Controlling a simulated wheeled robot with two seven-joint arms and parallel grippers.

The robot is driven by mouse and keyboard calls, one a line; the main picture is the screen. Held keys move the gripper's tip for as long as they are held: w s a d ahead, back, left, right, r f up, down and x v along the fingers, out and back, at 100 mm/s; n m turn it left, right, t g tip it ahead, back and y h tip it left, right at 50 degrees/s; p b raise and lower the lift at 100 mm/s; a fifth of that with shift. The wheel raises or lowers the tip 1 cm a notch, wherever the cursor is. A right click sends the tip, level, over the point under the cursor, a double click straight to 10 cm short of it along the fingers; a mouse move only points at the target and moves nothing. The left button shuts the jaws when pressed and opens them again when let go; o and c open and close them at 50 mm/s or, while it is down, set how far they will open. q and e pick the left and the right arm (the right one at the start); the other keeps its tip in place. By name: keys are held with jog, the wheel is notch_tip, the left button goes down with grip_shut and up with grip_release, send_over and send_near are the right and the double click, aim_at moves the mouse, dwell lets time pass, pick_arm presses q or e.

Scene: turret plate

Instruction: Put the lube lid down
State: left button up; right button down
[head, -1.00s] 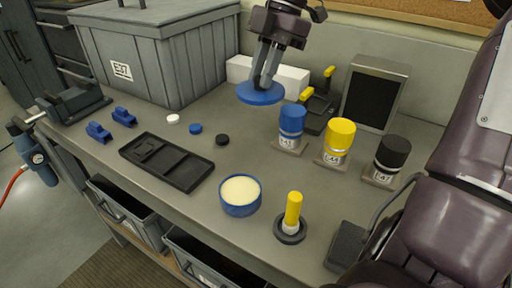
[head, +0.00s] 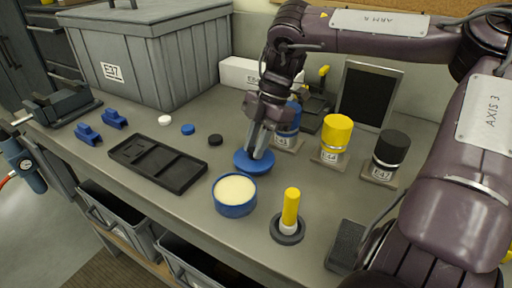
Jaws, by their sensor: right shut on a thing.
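The lube lid (head: 254,163) is a flat blue disc just behind the lube tub, low at the bench top. I cannot tell if it touches the bench. My right gripper (head: 257,150) points down and is shut on the lid. The lube tub (head: 236,207) is a round blue pot, open, with pale cream filling, in front of the lid. My left gripper is not in view.
A black tray (head: 200,178) lies left of the tub. A yellow-handled brush (head: 290,208) stands in a dark ring at the right. Blue, yellow (head: 337,132) and black (head: 391,149) canisters stand behind. Small white, blue and black caps (head: 215,140) lie on the bench (head: 150,205).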

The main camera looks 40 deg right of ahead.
jog(key=shift+d+f, duration=0.1)
jog(key=shift+f, duration=0.7)
jog(key=shift+f, duration=0.15)
jog(key=c, duration=1.3)
grip_release()
